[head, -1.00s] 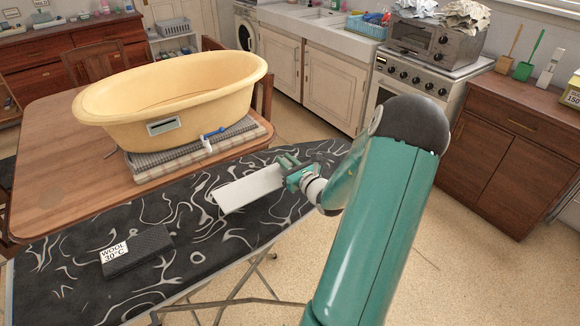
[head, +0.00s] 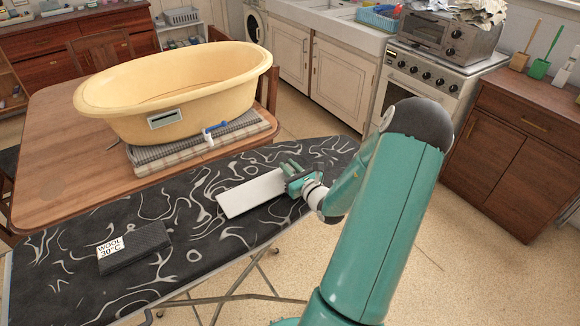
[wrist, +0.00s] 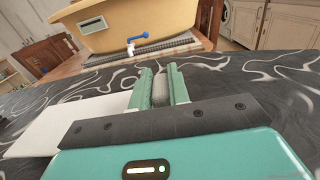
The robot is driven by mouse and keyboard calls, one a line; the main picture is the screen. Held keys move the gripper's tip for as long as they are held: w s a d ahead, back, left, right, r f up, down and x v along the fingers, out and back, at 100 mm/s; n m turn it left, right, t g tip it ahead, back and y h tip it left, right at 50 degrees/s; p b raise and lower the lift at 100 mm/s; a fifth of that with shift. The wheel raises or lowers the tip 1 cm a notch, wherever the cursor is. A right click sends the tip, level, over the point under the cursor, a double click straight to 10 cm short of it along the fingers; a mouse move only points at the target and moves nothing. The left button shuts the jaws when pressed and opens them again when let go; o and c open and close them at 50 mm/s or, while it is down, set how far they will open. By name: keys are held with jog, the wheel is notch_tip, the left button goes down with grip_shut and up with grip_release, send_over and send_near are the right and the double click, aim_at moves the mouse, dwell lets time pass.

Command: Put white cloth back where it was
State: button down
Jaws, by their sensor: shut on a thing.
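The white cloth (head: 252,193) is a flat, stiff-looking rectangle over the dark patterned ironing board (head: 190,256). Its right end reaches my gripper (head: 292,168). In the wrist view the white cloth (wrist: 65,125) spreads to the left, partly hidden behind the gripper's dark palm. The cloth lies on or just above the board; I cannot tell which.
A black box labelled WOOL 30°C (head: 134,248) sits at the board's left. Behind, a yellow tub (head: 180,92) stands on folded cloths (head: 235,136) on a wooden table (head: 60,185), with a blue-and-white item (head: 213,130) at its front. The board right of the tub is clear.

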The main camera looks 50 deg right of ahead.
jog(key=shift+a, duration=0.1)
jog(key=shift+f, duration=0.55)
jog(key=c, duration=1.3)
grip_release()
jog(key=shift+c, duration=0.2)
